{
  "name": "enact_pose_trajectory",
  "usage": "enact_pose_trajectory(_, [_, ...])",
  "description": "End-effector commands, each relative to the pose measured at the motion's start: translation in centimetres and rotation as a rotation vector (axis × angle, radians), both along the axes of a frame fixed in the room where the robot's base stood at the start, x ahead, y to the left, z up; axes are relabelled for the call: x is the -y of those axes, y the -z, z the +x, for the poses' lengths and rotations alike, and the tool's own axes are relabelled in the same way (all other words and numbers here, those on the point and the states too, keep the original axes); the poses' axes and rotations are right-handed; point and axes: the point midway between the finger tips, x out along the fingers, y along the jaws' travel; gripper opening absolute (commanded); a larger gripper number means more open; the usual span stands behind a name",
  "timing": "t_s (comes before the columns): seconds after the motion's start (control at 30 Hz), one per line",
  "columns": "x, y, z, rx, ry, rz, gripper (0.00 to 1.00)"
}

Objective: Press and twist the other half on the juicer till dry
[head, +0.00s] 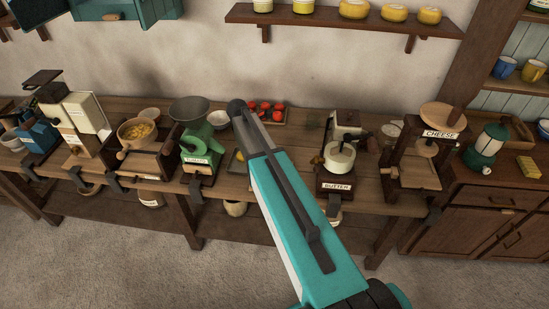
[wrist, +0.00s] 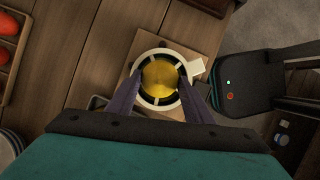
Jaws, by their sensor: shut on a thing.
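In the wrist view, a white round juicer (wrist: 142,93) with a spout at its upper right stands on a square wooden board. A round yellow fruit half (wrist: 160,77) sits in the middle of its ring, seen from above. My gripper (wrist: 160,75) points down over the juicer, with one dark finger on each side of the fruit half, shut on it. The cone under the fruit is hidden. In the head view, my teal arm covers the juicer and the gripper. A small yellow piece (head: 239,155) shows just left of the arm.
Tomatoes (head: 265,108) lie in a tray behind my arm. The bench is crowded; a shelf (head: 330,18) hangs above.

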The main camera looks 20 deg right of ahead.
Motion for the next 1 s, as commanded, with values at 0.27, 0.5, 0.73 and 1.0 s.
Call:
enact_pose_trajectory(0.27, [0.14, 0.44, 0.01, -0.001, -0.002, 0.000, 0.06])
enact_pose_trajectory(0.5, [0.13, 0.50, 0.06, -0.002, 0.088, 0.002, 0.06])
enact_pose_trajectory(0.73, [-0.03, 0.48, -0.10, -0.003, 0.267, 0.004, 0.06])
enact_pose_trajectory(1.0, [-0.24, 0.39, -0.34, -0.005, 0.476, 0.005, 0.06])
